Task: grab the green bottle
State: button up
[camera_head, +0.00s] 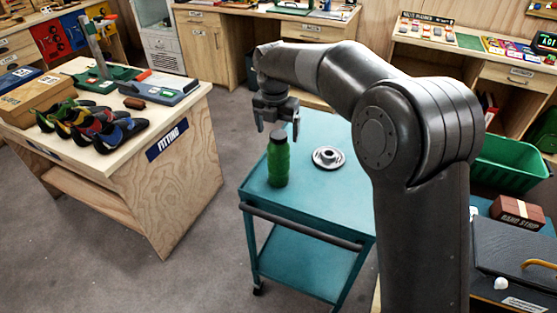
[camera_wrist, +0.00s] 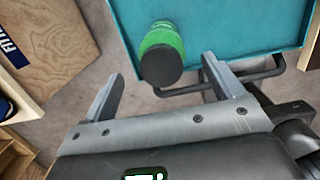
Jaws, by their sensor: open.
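The green bottle (camera_head: 278,162) with a dark cap stands upright on the teal cart (camera_head: 322,193), near its left edge. My gripper (camera_head: 278,124) is open and empty, pointing down above the bottle in the head view. In the wrist view my gripper (camera_wrist: 160,72) shows its two fingers spread wide apart. I cannot tell the exact height gap between fingertips and cap.
A silver round metal piece (camera_head: 328,157) lies on the cart right of the bottle. The cart's push handle (camera_head: 302,227) runs along its near side. A wooden fitting table (camera_head: 165,160) with several shoes stands at left. A green bin (camera_head: 510,165) is at right.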

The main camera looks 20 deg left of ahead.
aim_at(278, 147)
jog(key=f, duration=0.4)
jog(key=shift+w+d+f, duration=0.1)
jog(key=shift+w+f, duration=0.2)
jog(key=shift+f, duration=0.1)
jog(key=shift+c, duration=0.6)
jog(key=c, duration=1.5)
jog(key=shift+r, duration=0.1)
